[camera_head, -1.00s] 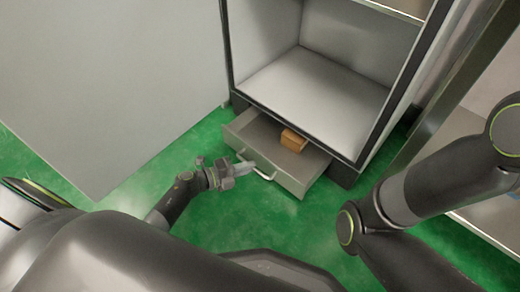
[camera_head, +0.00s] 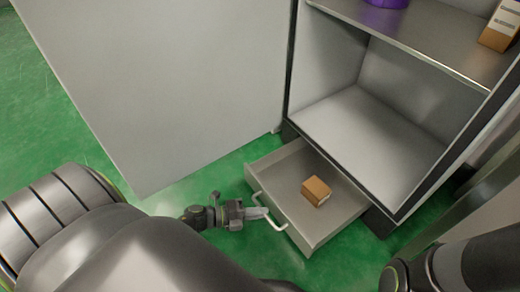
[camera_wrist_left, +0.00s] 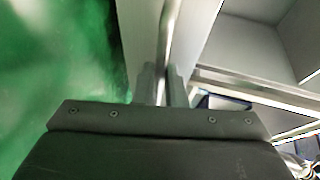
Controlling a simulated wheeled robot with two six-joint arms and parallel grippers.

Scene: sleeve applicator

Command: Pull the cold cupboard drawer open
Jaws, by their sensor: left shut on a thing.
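The cold cupboard drawer (camera_head: 336,226) is pulled out at the bottom of the open cupboard (camera_head: 366,134), and its inside shows. A small brown box (camera_head: 316,191) lies in it. My left gripper (camera_head: 262,213) is at the drawer's front, shut on the bar handle (camera_head: 276,222). In the left wrist view the handle (camera_wrist_left: 172,35) runs up from between the two fingers (camera_wrist_left: 164,84). My right arm shows at the lower right of the head view; its gripper is out of view.
The large grey cupboard door (camera_head: 170,80) stands open at the left. A purple thing (camera_head: 385,3) and a brown and white box (camera_head: 499,27) stand on the upper shelf (camera_head: 425,38). Green floor (camera_head: 235,170) is clear around the drawer.

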